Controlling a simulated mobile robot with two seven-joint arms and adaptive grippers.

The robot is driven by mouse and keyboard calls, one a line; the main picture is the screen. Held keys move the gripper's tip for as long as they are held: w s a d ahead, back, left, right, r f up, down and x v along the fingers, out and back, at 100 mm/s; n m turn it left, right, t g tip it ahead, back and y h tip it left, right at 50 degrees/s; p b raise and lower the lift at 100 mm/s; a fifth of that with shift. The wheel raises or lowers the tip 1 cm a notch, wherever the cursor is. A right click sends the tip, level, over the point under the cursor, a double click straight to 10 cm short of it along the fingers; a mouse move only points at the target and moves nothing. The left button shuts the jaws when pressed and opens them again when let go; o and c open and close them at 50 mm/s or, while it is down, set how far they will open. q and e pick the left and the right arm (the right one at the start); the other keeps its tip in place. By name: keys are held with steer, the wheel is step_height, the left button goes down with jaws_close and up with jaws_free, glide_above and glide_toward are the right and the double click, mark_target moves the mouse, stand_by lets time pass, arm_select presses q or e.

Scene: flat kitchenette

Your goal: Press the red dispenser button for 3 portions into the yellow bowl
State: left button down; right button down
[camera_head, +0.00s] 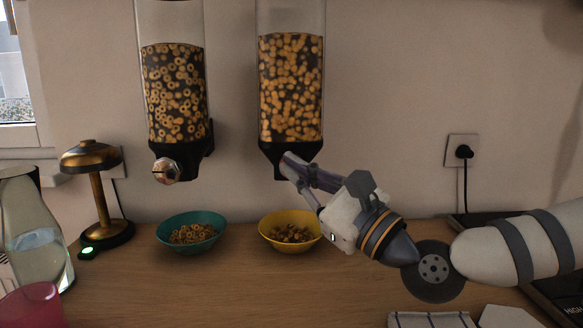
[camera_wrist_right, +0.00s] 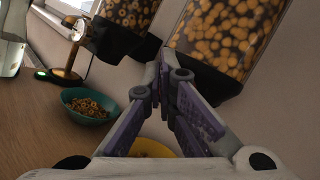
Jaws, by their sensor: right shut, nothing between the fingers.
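The right dispenser (camera_head: 290,90) hangs on the wall, a clear container of round cereal with a black base. The yellow bowl (camera_head: 268,236) stands on the counter below it and holds some cereal. My right gripper (camera_head: 288,165) is shut and empty, with its fingertips at the front of the dispenser's black base. I cannot tell whether they touch it. No red button shows; the fingers cover that spot. In the right wrist view the shut fingers (camera_wrist_right: 165,75) point at the dispenser base (camera_wrist_right: 205,78), and part of the yellow bowl (camera_wrist_right: 150,147) shows below.
A left dispenser (camera_head: 175,95) with ring cereal and a round knob (camera_head: 166,171) hangs above a teal bowl (camera_head: 192,218) of rings. A brass lamp (camera_head: 98,195), a glass carafe (camera_head: 38,250) and a pink cup (camera_head: 32,308) stand at the left. A cloth (camera_head: 432,320) lies in front.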

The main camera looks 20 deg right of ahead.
arm_select(q)
steer(key=shift+f, duration=0.1)
arm_select(e)
steer(key=shift+w, duration=0.1)
stand_by(0.4)
arm_select(q)
steer(key=shift+s+f, duration=0.1)
steer(key=shift+s, duration=0.05)
arm_select(e)
steer(key=shift+w+d, duration=0.1)
steer(key=shift+w, duration=0.2)
arm_select(q)
steer(key=shift+s+f+b, duration=0.3)
steer(key=shift+f+b, duration=0.05)
steer(key=shift+b, duration=0.15)
arm_select(e)
steer(key=shift+w+d, duration=0.2)
steer(key=shift+w, duration=0.5)
steer(key=shift+s, duration=0.1)
arm_select(q)
steer(key=shift+w+r+p, duration=0.3)
steer(key=shift+r, duration=0.05)
arm_select(e)
steer(key=shift+s+a, duration=0.15)
steer(key=shift+s, duration=0.35)
steer(key=shift+s+a, duration=0.15)
steer(key=shift+s, duration=0.35)
